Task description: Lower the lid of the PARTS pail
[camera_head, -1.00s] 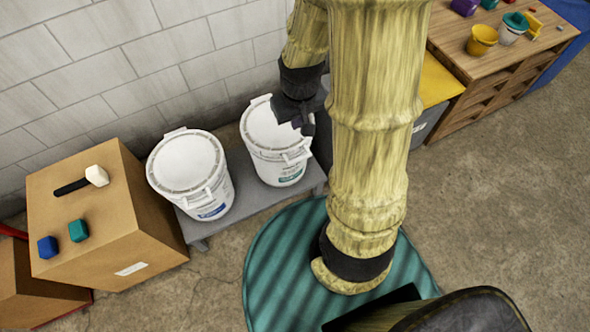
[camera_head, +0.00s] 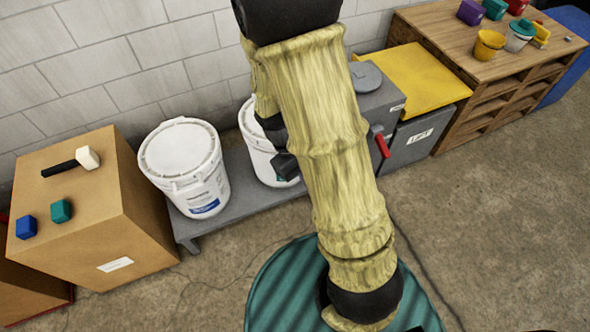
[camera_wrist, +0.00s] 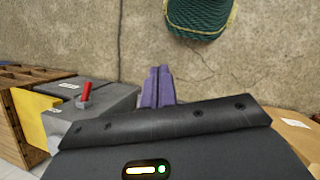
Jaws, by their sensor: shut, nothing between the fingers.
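Two white pails stand on a low grey bench by the wall. The left pail (camera_head: 200,190) has a blue label and its lid (camera_head: 180,147) lies flat on top. The right pail (camera_head: 255,150) is largely behind my arm; its top is mostly covered, so I cannot tell how its lid sits. The label words are too small to read, so I cannot tell which is PARTS. My gripper (camera_head: 286,166) is at the right pail's front side, below its rim; contact cannot be told. In the wrist view its purple fingers (camera_wrist: 159,74) are together and empty; no pail shows there.
A cardboard box (camera_head: 110,235) with a mallet and two small blocks stands left of the bench (camera_head: 240,195). To the right are a grey box with a red lever (camera_head: 381,143), a yellow lid (camera_head: 420,75) and a wooden workbench (camera_head: 425,25). A teal striped mat (camera_head: 275,290) lies in front.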

